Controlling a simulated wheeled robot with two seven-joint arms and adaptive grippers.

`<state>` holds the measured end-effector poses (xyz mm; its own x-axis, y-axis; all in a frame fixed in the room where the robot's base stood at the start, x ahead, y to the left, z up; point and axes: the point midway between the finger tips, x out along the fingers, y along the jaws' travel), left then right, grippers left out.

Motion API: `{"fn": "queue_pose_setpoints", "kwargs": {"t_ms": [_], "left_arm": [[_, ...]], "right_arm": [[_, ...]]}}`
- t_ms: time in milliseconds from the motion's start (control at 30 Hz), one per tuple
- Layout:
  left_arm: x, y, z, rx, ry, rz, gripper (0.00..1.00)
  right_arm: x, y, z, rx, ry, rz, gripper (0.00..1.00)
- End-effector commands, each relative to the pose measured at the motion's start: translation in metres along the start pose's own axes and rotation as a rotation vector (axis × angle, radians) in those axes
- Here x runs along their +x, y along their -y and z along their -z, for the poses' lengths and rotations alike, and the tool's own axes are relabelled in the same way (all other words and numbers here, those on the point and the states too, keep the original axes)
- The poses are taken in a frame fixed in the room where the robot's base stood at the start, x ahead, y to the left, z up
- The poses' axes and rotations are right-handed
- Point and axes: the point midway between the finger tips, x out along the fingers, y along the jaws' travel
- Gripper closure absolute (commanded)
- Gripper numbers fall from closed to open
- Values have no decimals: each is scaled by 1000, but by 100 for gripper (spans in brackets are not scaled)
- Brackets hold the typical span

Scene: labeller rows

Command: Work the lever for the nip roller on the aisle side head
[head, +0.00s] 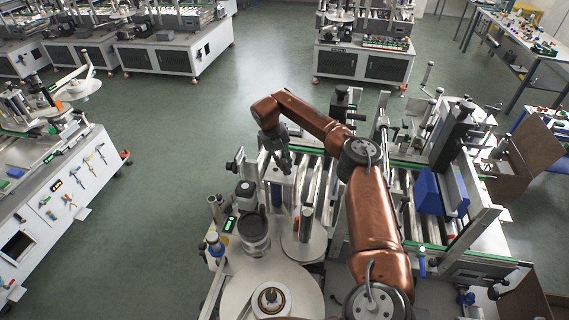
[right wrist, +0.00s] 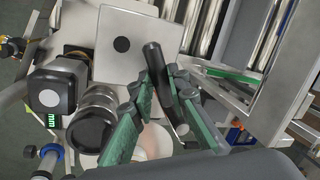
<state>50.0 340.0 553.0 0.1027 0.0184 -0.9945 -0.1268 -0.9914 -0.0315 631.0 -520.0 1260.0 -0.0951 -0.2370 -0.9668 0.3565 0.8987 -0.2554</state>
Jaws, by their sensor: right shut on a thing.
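My right gripper (head: 284,165) reaches down over the near labelling head, its copper arm coming in from the lower right. In the right wrist view its green-padded fingers (right wrist: 160,78) are shut on a dark rod-like lever (right wrist: 153,58). The lever's upper end sticks out past the fingertips, beside a pale square plate (right wrist: 122,42) with a dark round spot. In the head view the lever is too small to tell from the gripper. My left gripper is in neither view.
Beside the gripper stand a dark motor (head: 247,193), also in the right wrist view (right wrist: 50,92), and a dark-capped cylinder (right wrist: 92,122). Conveyor rollers (head: 318,180) lie to the right. A large label disc (head: 235,292) is at the front. Open floor (head: 170,150) lies left.

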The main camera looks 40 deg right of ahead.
Motion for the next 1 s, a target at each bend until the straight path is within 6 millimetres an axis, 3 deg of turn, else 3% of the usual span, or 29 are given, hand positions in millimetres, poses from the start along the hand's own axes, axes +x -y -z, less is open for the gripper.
{"fn": "queue_pose_setpoints", "kwargs": {"t_ms": [167, 200, 433, 767, 1000], "left_arm": [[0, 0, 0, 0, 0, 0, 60], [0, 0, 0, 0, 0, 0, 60], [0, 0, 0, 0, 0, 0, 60], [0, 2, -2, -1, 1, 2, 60], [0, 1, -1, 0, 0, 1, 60]], "right_arm": [[-2, 0, -2, 2, 6, -2, 100], [-2, 0, -2, 1, 6, -2, 83], [-1, 0, -1, 0, 3, -1, 67], [-4, 0, -1, -1, 3, -1, 67], [-40, 0, -2, 0, 6, -3, 67]]}}
